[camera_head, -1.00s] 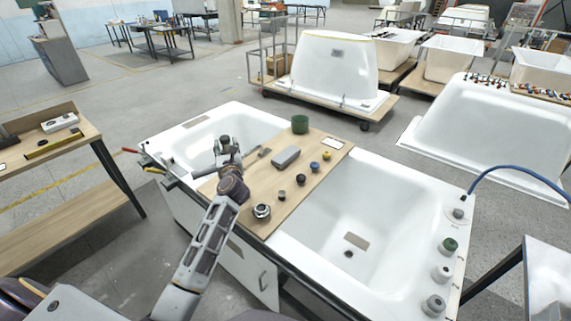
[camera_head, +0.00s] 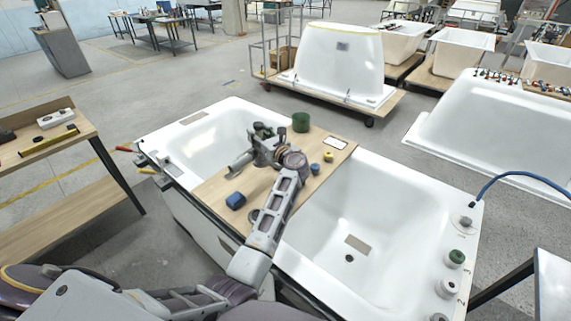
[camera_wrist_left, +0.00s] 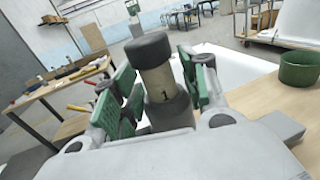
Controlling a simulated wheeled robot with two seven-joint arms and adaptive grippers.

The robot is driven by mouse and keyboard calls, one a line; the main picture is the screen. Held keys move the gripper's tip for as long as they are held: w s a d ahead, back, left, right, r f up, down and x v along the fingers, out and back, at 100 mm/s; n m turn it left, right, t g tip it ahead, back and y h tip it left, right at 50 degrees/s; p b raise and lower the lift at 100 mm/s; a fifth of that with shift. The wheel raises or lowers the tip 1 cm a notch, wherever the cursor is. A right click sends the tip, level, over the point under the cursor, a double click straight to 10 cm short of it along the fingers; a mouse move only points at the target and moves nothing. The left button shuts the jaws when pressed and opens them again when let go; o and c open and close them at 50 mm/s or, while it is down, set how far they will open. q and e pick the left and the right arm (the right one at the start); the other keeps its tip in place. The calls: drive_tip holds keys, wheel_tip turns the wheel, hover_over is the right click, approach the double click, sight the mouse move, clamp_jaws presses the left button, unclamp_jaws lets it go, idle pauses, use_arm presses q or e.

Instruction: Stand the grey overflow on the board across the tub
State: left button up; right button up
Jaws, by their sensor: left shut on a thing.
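My left gripper (camera_head: 260,146) is above the wooden board (camera_head: 213,190) that lies across the white tub (camera_head: 375,205). It is shut on the grey overflow, a cylinder with a dark grey cap, a pale middle marked "1" and a grey lower part (camera_wrist_left: 160,82). In the left wrist view it stands nearly upright between the green finger pads. In the head view the gripper and arm mostly hide it. Whether its base touches the board cannot be told. My right gripper is not in view.
A green cup (camera_head: 300,122) stands at the board's far end, behind the gripper. Green (camera_head: 455,258) and pale (camera_head: 445,287) knobs line the right rim.

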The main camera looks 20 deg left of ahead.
use_arm(q)
drive_tip(key=shift+w+d+r, duration=0.15)
drive_tip(key=shift+d, duration=0.2)
drive_tip(key=shift+f+p, duration=0.35)
drive_tip(key=shift+f, duration=2.8)
drive_tip(key=shift+f, duration=2)
